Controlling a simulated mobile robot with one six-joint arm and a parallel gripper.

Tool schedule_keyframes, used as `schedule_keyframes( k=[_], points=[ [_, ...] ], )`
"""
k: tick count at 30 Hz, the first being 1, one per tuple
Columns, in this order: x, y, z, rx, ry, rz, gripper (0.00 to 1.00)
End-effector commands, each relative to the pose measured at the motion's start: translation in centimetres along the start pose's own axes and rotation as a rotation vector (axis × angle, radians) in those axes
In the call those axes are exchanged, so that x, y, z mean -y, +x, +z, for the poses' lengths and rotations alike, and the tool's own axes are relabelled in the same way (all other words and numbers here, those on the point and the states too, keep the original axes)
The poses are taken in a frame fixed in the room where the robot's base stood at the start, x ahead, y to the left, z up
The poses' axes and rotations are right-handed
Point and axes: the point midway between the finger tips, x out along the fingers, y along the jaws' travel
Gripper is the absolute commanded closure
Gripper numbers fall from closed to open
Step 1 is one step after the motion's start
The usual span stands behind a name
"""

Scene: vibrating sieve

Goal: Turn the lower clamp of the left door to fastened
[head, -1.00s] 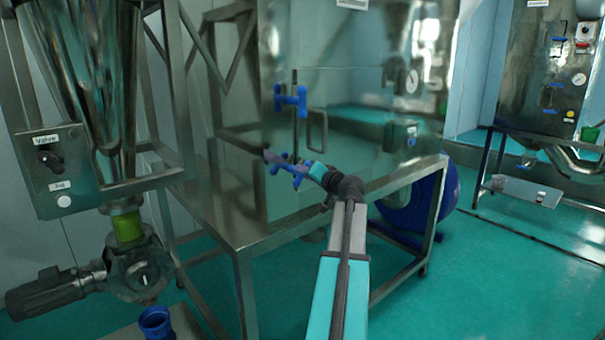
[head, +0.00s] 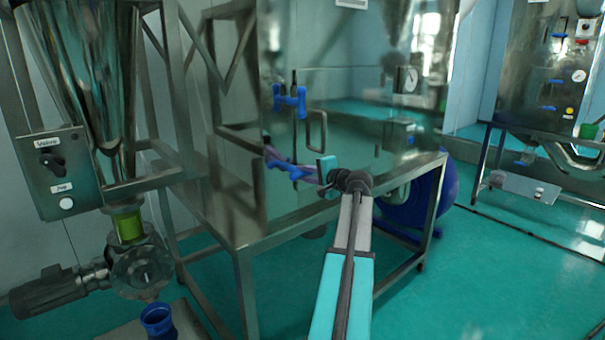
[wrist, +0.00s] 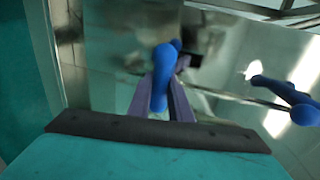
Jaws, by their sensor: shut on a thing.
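The lower clamp (head: 284,166) is a blue knobbed bar low on the left door's steel front, lying slantwise in the head view. One blue end of it (wrist: 160,80) fills the middle of the wrist view. My gripper (wrist: 168,98) has purplish fingers on either side of that end and is shut on it. In the head view my gripper (head: 308,174) reaches in from the right, and its fingers partly blend with the clamp. The upper clamp (head: 290,100) is a blue H shape higher on the same door; a second blue clamp (wrist: 290,95) shows at right in the wrist view.
A steel loop handle (head: 317,131) stands out right of the clamps. The sieve's steel frame table (head: 240,240) is beneath. A hopper with a control box (head: 58,170) stands at left. A blue round housing (head: 425,205) is at right; green floor is free beyond it.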

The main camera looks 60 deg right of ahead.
Motion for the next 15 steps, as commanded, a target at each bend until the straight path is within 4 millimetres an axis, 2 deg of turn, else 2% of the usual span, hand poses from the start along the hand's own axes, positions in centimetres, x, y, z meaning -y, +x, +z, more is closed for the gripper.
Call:
schedule_keyframes(
  k=[1, 14, 15],
  points=[
    [0.94, 0.44, 0.13, 0.003, 0.014, -0.016, 1.0],
    [0.85, 0.43, 0.16, 0.006, 0.029, -0.016, 1.0],
    [0.85, 0.42, 0.16, 0.006, 0.029, -0.016, 0.8]
  ],
)
